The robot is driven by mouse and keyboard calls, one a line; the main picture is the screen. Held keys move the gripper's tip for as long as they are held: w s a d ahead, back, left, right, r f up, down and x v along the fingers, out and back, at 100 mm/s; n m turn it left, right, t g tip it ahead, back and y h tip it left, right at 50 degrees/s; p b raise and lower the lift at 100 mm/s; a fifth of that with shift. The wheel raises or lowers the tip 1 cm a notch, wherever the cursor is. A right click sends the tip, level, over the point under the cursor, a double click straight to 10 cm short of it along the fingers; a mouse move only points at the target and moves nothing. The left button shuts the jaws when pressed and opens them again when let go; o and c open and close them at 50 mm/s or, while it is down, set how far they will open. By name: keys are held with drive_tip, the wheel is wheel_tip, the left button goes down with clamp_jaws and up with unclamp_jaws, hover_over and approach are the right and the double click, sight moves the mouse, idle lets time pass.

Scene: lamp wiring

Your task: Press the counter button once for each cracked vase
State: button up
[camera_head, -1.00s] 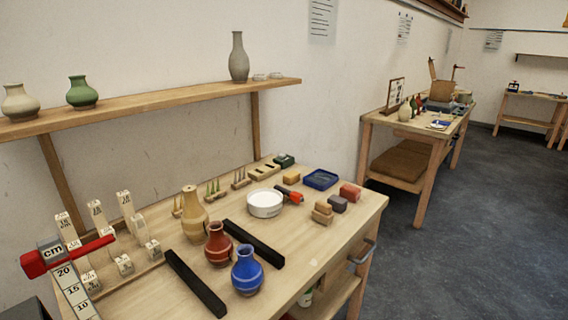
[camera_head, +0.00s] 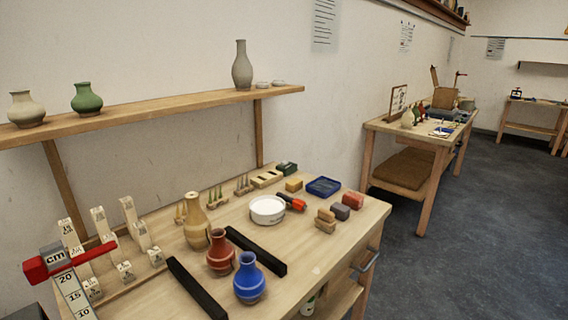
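On the near table stand a tan vase (camera_head: 196,222), a red-brown vase (camera_head: 220,250) and a blue vase (camera_head: 249,279), each with lighter bands. A grey-white vase (camera_head: 27,109), a green vase (camera_head: 86,98) and a tall grey vase (camera_head: 242,66) stand on the wall shelf. Small vases (camera_head: 408,117) stand on the far table. No cracks can be made out at this size. I cannot identify a counter button. My gripper is not in view.
The near table (camera_head: 333,223) also holds two black bars (camera_head: 256,251), a white round dish (camera_head: 267,210), a blue tray (camera_head: 323,187), small blocks (camera_head: 326,219) and a red-headed "cm" gauge (camera_head: 55,259). Open floor (camera_head: 477,220) lies to the right.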

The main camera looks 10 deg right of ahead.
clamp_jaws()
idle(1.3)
